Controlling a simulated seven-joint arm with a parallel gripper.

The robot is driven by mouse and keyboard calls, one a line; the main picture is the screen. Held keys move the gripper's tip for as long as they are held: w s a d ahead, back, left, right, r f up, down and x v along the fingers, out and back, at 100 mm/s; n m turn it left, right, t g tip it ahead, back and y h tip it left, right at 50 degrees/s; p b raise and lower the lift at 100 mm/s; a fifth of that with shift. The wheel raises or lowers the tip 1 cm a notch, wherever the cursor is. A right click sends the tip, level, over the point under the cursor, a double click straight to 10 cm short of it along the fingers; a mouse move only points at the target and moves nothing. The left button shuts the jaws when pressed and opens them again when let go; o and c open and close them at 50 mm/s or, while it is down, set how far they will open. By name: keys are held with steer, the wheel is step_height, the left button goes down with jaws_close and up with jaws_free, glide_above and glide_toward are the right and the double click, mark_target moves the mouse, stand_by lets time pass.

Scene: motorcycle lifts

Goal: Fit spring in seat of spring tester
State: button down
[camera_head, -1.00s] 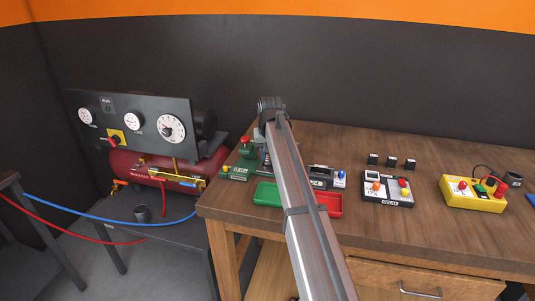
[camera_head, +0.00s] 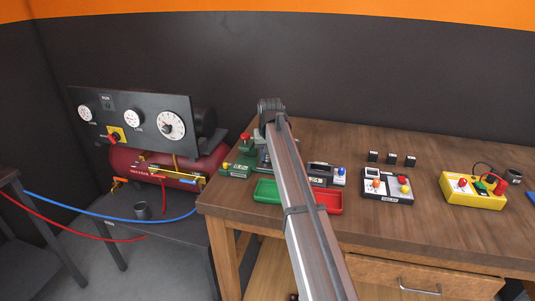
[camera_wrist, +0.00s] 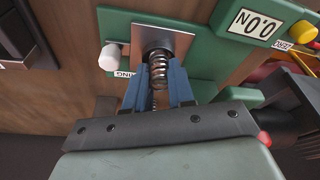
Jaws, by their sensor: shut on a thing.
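The green spring tester (camera_head: 240,168) stands at the bench's left end in the head view, partly hidden by my arm. My gripper (camera_wrist: 161,78) has blue fingers shut on a metal coil spring (camera_wrist: 158,72). The spring's far end overlaps the seat in the picture; I cannot tell whether it touches. My arm hides gripper and spring in the head view.
A green tray (camera_head: 267,192) and a red tray (camera_head: 330,201) lie by my arm. A second tester-like device (camera_head: 325,174), a relay box (camera_head: 387,186) and a yellow box (camera_head: 473,190) stand to the right. A white knob (camera_wrist: 110,57) is beside the plate.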

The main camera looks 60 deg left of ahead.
steer(key=c, duration=0.9)
jaws_free()
steer(key=shift+o, duration=0.6)
steer(key=o, duration=0.3)
steer(key=shift+r, duration=0.2)
steer(key=shift+r, duration=3.85)
